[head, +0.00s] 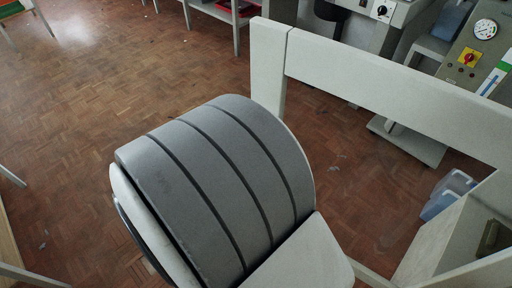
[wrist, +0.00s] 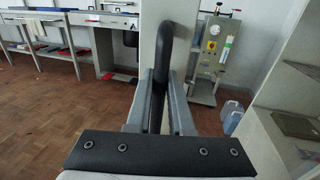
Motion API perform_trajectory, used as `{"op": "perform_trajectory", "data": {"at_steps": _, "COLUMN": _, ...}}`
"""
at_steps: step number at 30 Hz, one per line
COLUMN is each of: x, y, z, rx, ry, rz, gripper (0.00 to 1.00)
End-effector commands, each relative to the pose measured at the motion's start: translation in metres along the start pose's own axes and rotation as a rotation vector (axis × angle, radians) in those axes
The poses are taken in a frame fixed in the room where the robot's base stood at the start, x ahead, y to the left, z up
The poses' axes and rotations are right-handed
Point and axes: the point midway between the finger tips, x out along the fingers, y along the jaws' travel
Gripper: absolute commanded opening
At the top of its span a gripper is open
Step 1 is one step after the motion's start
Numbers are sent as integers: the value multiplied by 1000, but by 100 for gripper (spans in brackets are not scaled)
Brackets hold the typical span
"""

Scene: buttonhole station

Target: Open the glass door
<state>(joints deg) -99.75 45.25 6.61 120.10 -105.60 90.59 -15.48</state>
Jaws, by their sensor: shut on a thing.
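A white frame (head: 390,88), which looks like the glass door's, crosses the right of the head view with a post at its left end; the floor shows through it. In the wrist view a white upright (wrist: 150,45) stands behind a black bent handle (wrist: 165,40). My gripper (wrist: 162,78) is shut on the handle's upright bar, one grey finger on each side. The head view does not show the gripper; my grey arm link fills its middle. I cannot tell how far the door stands open.
Pale cabinet shelves (wrist: 296,72) stand close on the right in the wrist view. Blue containers (head: 447,194) sit on the floor beyond the frame. A grey machine with a gauge (head: 485,50) and worktables stand at the back. Parquet floor (head: 90,90) is clear on the left.

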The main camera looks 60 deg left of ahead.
Motion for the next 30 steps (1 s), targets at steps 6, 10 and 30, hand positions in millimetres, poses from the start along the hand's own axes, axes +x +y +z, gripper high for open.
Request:
{"op": "perform_trajectory", "data": {"at_steps": 6, "x": -2, "y": -1, "z": 0, "rx": -2, "ry": 0, "rz": 10, "gripper": 0}}
{"op": "perform_trajectory", "data": {"at_steps": 10, "x": -2, "y": -2, "z": 0, "rx": -1, "ry": 0, "rz": 13, "gripper": 0}}
{"op": "perform_trajectory", "data": {"at_steps": 30, "x": -3, "y": -1, "z": 0, "rx": 0, "ry": 0, "rz": 15, "gripper": 50}}
